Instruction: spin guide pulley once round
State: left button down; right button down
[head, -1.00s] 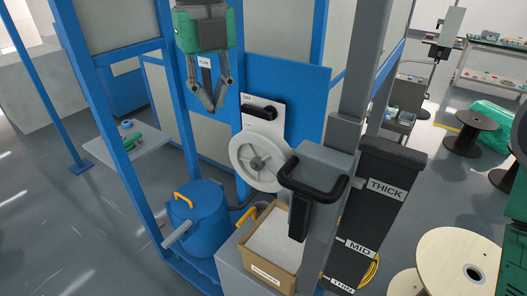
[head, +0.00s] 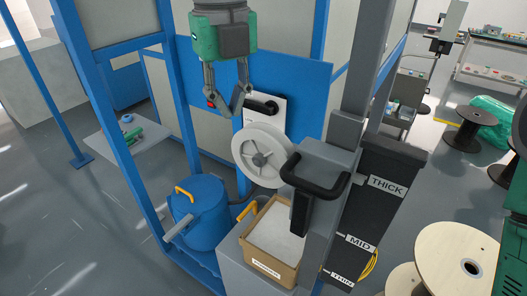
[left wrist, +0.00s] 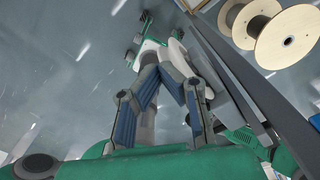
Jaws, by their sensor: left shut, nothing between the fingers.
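The guide pulley, a white spoked wheel (head: 262,155) with a grey hub, is mounted upright in front of a white plate (head: 279,110) on the blue panel in the head view. My left gripper (head: 228,114) hangs above and to the left of it, fingers pointing down. Its fingers are shut and empty. The fingertips show just off the wheel's upper left; I see no clear contact.
A grey post with a black handle (head: 315,180) stands close right of the pulley. A blue drum (head: 198,215) and a cardboard box (head: 260,263) sit below. A red knob (head: 211,104) is beside the left fingers. A blue frame post (head: 100,110) stands at left.

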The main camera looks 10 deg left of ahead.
pick_arm(q)
jog(key=shift+d+f+b, duration=0.3)
jog(key=shift+d+f, duration=0.2)
jog(key=shift+f, duration=0.4)
jog(key=w+a+f, duration=0.1)
jog(key=a+f, duration=0.4)
jog(key=f, duration=0.2)
jog(key=shift+w+a, duration=0.35)
jog(key=shift+w, duration=0.05)
jog(key=shift+a, duration=0.15)
jog(key=shift+d, duration=0.25)
